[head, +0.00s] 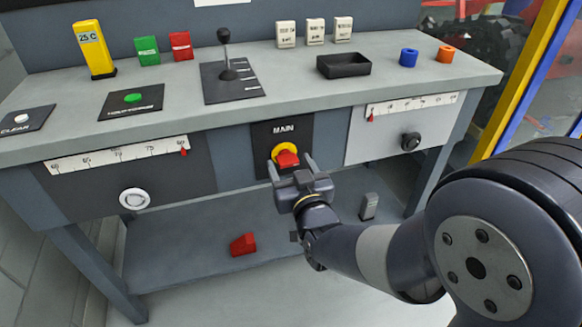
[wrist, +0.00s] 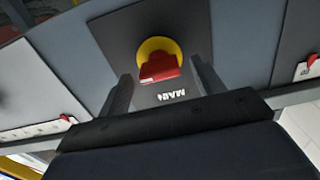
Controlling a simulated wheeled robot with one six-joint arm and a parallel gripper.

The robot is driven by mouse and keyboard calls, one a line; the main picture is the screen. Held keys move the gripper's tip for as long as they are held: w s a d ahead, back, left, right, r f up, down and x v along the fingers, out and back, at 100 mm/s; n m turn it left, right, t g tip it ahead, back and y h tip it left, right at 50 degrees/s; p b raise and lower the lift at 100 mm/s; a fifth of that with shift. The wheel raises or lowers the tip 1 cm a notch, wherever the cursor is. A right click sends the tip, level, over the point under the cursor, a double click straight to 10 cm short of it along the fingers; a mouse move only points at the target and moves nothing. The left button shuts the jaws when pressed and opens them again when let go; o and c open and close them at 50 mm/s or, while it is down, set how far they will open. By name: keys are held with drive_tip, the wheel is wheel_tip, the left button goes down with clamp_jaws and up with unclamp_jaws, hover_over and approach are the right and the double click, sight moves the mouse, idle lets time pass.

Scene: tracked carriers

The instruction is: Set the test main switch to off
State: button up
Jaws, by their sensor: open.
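The main switch is a red handle (head: 287,159) on a yellow round base (head: 282,150), set in a black panel labelled MAIN (head: 303,127) on the bench front. My gripper (head: 290,165) is in front of it, with its fingers open and pointing at the panel. In the wrist view the red handle (wrist: 160,68) shows between the two fingertips, on the yellow disc (wrist: 158,46). The fingers stand to either side of the handle. I cannot tell whether they touch it.
The bench top (head: 300,95) carries a lever (head: 226,70), a black tray (head: 343,65) and several small blocks. White knob (head: 134,199) and black knob (head: 410,141) sit on the front to either side. A red block (head: 243,244) and a grey block (head: 369,206) are on the lower shelf.

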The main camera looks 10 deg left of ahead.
drive_tip(key=shift+c, duration=0.2)
drive_tip(key=c, duration=0.9)
drive_tip(key=shift+c, duration=0.2)
